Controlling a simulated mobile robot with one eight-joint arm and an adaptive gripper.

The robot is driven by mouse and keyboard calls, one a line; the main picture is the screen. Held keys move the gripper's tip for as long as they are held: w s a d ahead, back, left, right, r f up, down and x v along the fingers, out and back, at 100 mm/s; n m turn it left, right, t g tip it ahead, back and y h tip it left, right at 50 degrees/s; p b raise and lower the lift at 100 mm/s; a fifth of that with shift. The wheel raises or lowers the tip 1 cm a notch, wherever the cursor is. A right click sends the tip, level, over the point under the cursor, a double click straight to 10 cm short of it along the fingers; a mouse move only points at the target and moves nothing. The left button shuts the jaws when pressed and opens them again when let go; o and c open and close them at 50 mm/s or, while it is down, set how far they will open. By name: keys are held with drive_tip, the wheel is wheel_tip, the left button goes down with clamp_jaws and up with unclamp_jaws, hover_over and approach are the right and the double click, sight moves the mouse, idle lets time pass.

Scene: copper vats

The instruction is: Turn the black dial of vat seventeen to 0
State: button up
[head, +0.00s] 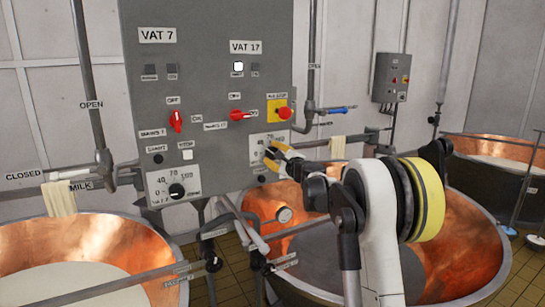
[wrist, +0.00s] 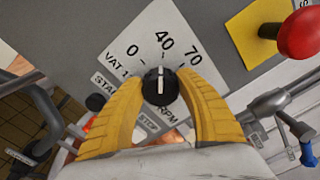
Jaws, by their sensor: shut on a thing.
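The black dial (wrist: 159,88) of vat seventeen sits on a tilted white scale plate (wrist: 124,66) marked 0, 40 and 70. Its white pointer line points roughly at the 40. My gripper (wrist: 161,82) has its two yellow fingers on either side of the dial, shut on it. In the head view my gripper (head: 274,154) reaches the plate (head: 257,142) at the lower right of the grey panel (head: 215,105), under the VAT 17 label (head: 246,47). There the fingers hide the dial.
A red knob on a yellow plate (head: 283,113) is just above my gripper; the red knob also shows in the wrist view (wrist: 300,34). A red switch (head: 240,115) is up to the left. Vat 7's black dial (head: 177,190) is at lower left. A copper vat (head: 460,245) lies below my arm.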

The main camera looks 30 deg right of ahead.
drive_tip(key=n+b, duration=0.1)
drive_tip(key=n, duration=0.3)
drive_tip(key=shift+n, duration=0.3)
drive_tip(key=shift+f+n, duration=0.1)
drive_tip(key=shift+n, duration=1.5)
drive_tip(key=o, duration=1.2)
drive_tip(key=s, duration=1.2)
drive_tip(key=shift+d, duration=0.2)
